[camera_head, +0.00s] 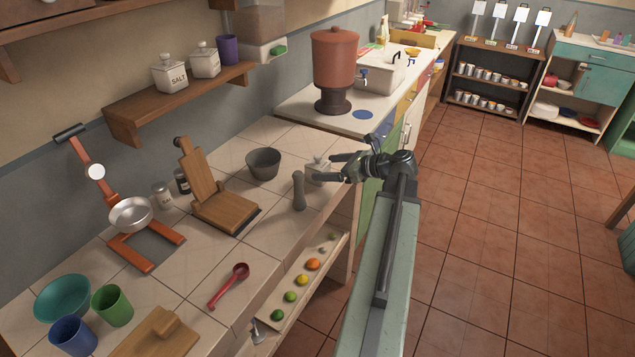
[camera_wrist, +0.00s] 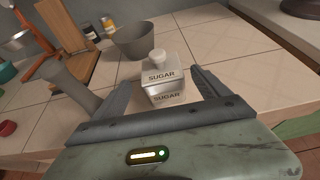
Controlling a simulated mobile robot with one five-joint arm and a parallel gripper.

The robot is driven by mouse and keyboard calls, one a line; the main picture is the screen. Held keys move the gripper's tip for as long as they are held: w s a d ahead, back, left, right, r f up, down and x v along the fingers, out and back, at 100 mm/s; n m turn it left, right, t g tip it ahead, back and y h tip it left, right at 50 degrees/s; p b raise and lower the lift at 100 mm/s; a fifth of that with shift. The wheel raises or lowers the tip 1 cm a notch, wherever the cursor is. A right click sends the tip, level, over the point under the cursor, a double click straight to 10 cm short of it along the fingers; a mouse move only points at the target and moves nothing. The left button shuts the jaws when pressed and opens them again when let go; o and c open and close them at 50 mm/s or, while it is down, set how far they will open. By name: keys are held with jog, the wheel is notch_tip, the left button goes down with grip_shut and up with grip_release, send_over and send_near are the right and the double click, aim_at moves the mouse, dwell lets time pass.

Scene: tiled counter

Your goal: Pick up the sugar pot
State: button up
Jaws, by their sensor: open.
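The sugar pot is a small white lidded pot marked SUGAR; in the wrist view the pot (camera_wrist: 163,72) stands upright on the tiles between my fingers. In the head view the sugar pot (camera_head: 319,163) is near the counter's front edge, partly hidden by my gripper (camera_head: 326,169). My gripper is open, with one finger on each side of the pot.
A grey pestle (camera_head: 299,190) stands just left of the pot, and a grey mortar bowl (camera_head: 263,164) behind it. A wooden stand (camera_head: 205,185) is further left. An open drawer (camera_head: 290,290) with coloured balls sticks out below the counter. Tiles right of the pot are clear.

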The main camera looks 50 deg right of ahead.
aim_at(310, 170)
jog(key=shift+s+f+b, duration=0.1)
jog(key=shift+f+b, duration=0.4)
jog(key=shift+f, duration=0.35)
jog(key=shift+d+b+x, duration=0.15)
jog(key=shift+b+x, duration=0.6)
jog(key=shift+x, duration=1.2)
jog(key=shift+d+b+x, duration=0.1)
jog(key=shift+b+x, duration=0.6)
jog(key=shift+x, duration=1.2)
jog(key=shift+r, duration=0.15)
jog(key=c, duration=1.8)
jog(key=shift+r, duration=0.15)
